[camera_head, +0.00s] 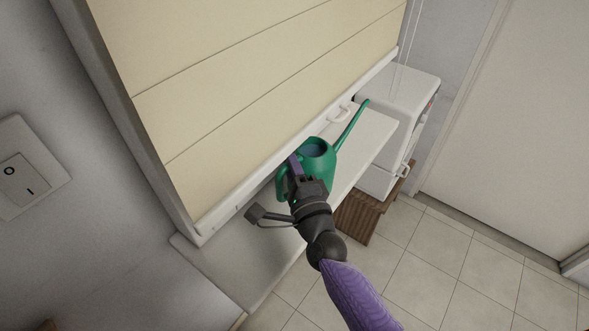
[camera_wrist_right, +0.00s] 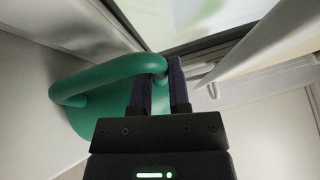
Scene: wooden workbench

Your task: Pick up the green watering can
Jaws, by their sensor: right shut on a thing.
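The green watering can (camera_head: 321,158) is upright at the white ledge below the blind, its long spout pointing up and right. My right gripper (camera_head: 296,166) is at the can's handle side and covers part of its body. In the right wrist view the green handle (camera_wrist_right: 112,74) loops to the left, and the fingers of my right gripper (camera_wrist_right: 161,88) are shut on its end. Whether the can's base touches the ledge is hidden. My left gripper is not in view.
A cream blind (camera_head: 240,70) with a white bottom rail hangs close behind the can. A white ledge (camera_head: 372,140) runs beneath it. A white cabinet (camera_head: 402,90) stands at the right, by a wooden stool (camera_head: 362,212). The tiled floor (camera_head: 440,250) is clear at lower right.

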